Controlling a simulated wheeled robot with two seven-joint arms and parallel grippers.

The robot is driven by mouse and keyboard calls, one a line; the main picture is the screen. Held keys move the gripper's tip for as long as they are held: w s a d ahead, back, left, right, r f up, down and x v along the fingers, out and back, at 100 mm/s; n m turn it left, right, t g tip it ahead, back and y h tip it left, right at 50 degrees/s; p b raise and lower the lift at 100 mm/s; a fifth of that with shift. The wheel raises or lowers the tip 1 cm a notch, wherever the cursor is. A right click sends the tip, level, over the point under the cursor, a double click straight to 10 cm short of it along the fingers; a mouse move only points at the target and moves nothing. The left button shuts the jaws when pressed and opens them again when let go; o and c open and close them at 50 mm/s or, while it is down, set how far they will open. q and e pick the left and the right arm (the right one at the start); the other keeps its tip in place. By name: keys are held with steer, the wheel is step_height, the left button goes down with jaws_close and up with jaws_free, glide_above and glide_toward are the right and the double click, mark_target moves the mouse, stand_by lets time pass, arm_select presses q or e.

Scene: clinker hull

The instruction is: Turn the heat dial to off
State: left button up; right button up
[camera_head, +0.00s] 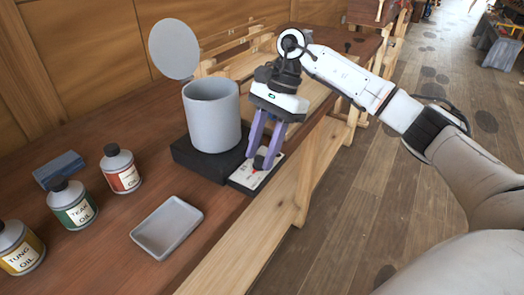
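The heat dial (258,163) is a small dark knob on a pale marked panel (243,180) at the front of a black base. The base (188,153) carries a grey pot (211,115) with its round lid (174,48) standing open behind it. My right gripper (264,158) points down over the panel, with its purple fingers at the dial. The fingers hide part of the dial, and I cannot tell whether they grip it. A bit of red shows beside the dial. My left gripper is out of view.
Oil bottles in red (121,170), green (73,205) and yellow (18,248) stand at the left of the wooden bench (110,240). A blue block (59,170) lies behind them. A shallow grey tray (167,226) lies in front of the base.

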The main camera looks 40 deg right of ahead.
steer(key=shift+o, duration=0.2)
steer(key=v, duration=1)
stand_by(0.5)
